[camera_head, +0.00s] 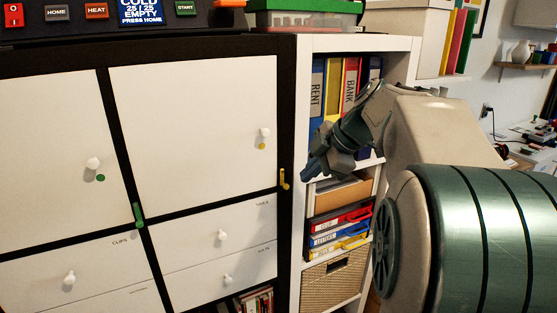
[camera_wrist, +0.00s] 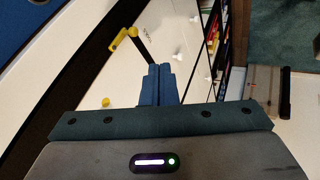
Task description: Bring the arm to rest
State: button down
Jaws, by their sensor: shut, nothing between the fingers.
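My gripper (camera_head: 308,173) is in front of the white shelf's binder column in the head view, with my arm reaching in from the right. Its blue fingers point down and to the left. In the wrist view my gripper (camera_wrist: 160,72) shows its two blue fingers side by side, shut, with nothing held. The fingers are apart from the yellow latch (camera_head: 284,180), which also shows in the wrist view (camera_wrist: 122,42) to the left of the fingers.
A black-framed cabinet with white doors (camera_head: 200,110) and drawers (camera_head: 215,235) fills the left. Upright binders (camera_head: 318,85), coloured trays (camera_head: 340,238) and a woven basket (camera_head: 325,282) stand in the shelf behind my gripper. A control panel (camera_head: 95,12) is on top.

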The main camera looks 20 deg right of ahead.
jog(key=s+a+f+m+g+h, duration=0.1)
jog(key=s+a+f+m, duration=0.3)
jog(key=s+f+m, duration=0.4)
jog(key=s+a+f+m+g+h, duration=0.1)
jog(key=s+a+f+m+h, duration=0.3)
jog(key=s+f+m, duration=0.5)
jog(key=s, duration=0.2)
jog(key=shift+s+a+m+g, duration=0.3)
dwell(0.3)
